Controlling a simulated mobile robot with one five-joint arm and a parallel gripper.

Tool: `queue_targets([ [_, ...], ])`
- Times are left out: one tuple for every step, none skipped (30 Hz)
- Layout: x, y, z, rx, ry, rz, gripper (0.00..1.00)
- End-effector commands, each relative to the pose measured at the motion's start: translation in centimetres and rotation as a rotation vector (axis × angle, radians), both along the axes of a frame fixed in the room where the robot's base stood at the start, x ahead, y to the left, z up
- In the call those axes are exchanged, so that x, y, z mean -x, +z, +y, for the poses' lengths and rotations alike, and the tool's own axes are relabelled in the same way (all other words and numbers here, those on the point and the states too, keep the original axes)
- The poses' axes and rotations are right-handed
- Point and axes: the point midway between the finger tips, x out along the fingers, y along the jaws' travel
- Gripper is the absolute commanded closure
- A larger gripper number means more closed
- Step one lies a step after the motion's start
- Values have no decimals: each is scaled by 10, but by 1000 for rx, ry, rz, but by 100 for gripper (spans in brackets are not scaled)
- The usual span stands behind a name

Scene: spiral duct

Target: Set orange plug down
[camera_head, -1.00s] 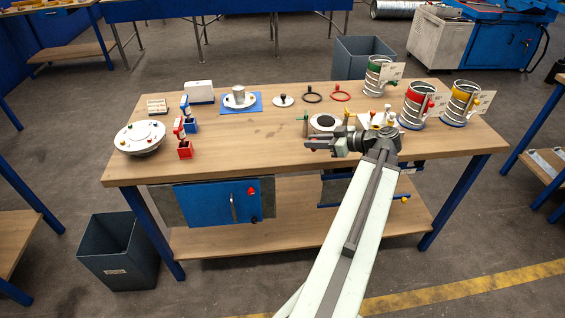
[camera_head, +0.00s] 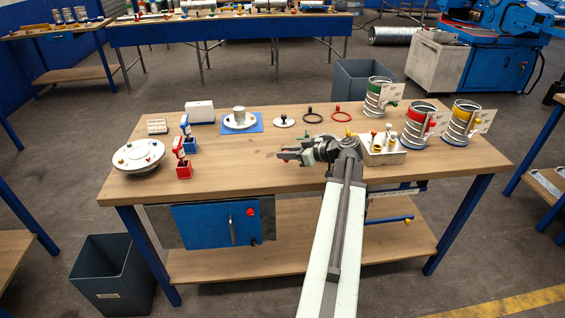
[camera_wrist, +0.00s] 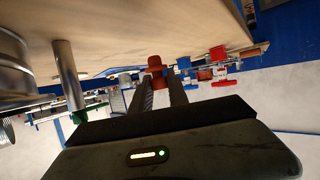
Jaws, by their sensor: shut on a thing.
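The orange plug (camera_wrist: 156,66) is small and orange-red in the wrist view, between the tips of my gripper's two dark fingers. My gripper (camera_wrist: 158,90) is shut on it. In the head view my gripper (camera_head: 286,156) points left above the middle front of the wooden table (camera_head: 230,170), and the plug is only a tiny reddish spot at its tips. The wrist view is tilted, with the table surface along the top. I see no contact between plug and table.
A white domed dish (camera_head: 138,156) and red and blue holders (camera_head: 183,168) stand to the left. A white tray of small parts (camera_head: 385,155) and several ringed cans (camera_head: 418,125) stand right. Black (camera_head: 312,115) and red rings lie behind. Bare wood lies left of my gripper.

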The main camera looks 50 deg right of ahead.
Motion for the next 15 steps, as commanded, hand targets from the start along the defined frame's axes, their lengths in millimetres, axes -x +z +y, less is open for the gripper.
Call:
queue_targets([
  [-1,0,0,0,0,0,100],
  [-3,0,0,0,0,0,100],
  [-7,-1,-1,1,0,0,100],
  [-11,-1,-1,1,0,0,100],
  [-16,-4,-1,1,0,0,100],
  [-13,-19,0,0,-1,0,100],
  [-13,-25,0,1,-2,0,100],
  [-12,-31,0,1,-2,0,100],
  [-12,-38,0,1,-2,0,100],
  [-12,-40,0,1,-2,0,100],
  [-12,-41,0,1,-2,0,100],
  [-12,-40,-1,1,-2,-1,100],
  [-12,-39,-1,1,-2,-1,100],
  [-12,-37,-1,1,-2,-1,100],
  [-12,-36,-1,1,-2,0,100],
])
